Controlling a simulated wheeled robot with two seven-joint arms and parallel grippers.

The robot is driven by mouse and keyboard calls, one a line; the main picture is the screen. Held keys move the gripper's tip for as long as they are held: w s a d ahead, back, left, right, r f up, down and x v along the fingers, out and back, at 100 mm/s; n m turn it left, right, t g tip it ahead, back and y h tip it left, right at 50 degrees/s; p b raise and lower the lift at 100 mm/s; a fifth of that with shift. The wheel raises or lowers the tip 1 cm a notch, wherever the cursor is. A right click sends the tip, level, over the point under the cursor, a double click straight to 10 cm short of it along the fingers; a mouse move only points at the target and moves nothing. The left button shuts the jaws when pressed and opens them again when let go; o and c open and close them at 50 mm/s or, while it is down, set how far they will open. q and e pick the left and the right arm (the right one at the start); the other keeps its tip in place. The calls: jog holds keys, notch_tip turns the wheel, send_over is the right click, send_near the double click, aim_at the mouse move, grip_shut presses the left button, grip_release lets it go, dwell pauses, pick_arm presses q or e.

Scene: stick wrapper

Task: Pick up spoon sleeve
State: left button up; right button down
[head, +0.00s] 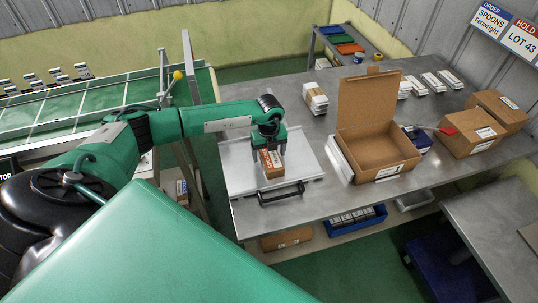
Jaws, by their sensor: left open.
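A small brown spoon sleeve (271,168) with a printed label stands on a pale flat plate (238,174) on the metal table. My left gripper (268,146) points down right over the sleeve's far end. Its jaws are open, and the fingertips are partly hidden, so I cannot tell whether they touch the sleeve. My right gripper is not in view.
An open, empty-looking cardboard box (380,155) stands right of the plate. A black handle (281,194) is at the plate's front edge. A banded white bundle (315,98) lies behind. Closed cartons (470,134) stand at the right.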

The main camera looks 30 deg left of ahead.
pick_arm(q)
jog(key=c, duration=1)
jog(key=shift+c, duration=0.4)
jog(key=shift+r, duration=0.15)
